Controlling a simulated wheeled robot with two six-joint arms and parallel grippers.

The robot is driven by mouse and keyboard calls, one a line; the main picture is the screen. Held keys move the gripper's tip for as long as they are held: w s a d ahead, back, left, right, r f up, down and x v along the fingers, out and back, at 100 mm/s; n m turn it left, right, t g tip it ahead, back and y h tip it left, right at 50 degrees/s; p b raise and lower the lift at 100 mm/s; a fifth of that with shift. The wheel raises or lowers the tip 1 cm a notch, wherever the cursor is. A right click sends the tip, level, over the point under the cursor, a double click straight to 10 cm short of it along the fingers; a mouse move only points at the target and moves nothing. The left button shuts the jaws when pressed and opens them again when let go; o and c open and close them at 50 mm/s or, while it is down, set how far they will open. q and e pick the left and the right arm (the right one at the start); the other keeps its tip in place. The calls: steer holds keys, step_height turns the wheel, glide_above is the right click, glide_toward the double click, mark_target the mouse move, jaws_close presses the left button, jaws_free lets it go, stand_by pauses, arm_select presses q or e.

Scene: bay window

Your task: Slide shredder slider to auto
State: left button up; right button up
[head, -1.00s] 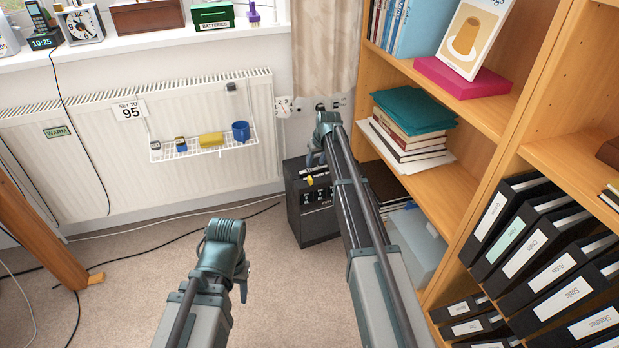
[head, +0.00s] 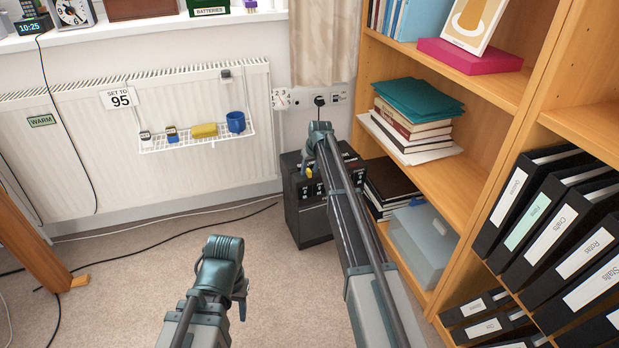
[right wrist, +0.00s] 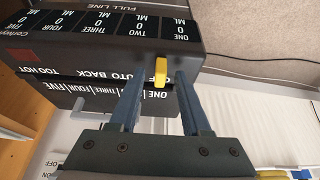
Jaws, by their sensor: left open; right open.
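The black shredder (head: 312,222) stands on the carpet between the radiator and the bookshelf. Its yellow slider (right wrist: 161,72) shows in the right wrist view beside the upside-down word OFF, with AUTO and BACK further left. In the head view the slider (head: 309,172) is small, beside my right gripper. My right gripper (right wrist: 160,88) is open, one finger on each side of the slider; whether either touches it I cannot tell. My left gripper (head: 241,298) hangs over the carpet, apart from the shredder; its fingers are partly hidden by its wrist.
The wooden bookshelf (head: 470,215) is close on the right, with a clear plastic box (head: 420,243) low beside the shredder. A radiator (head: 90,165) with a wire rack (head: 200,142) lines the wall. Cables (head: 150,238) cross the carpet; open floor lies left.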

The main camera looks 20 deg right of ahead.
steer(key=shift+w+f, duration=0.1)
steer(key=shift+f, duration=0.1)
jaws_close()
stand_by(1.4)
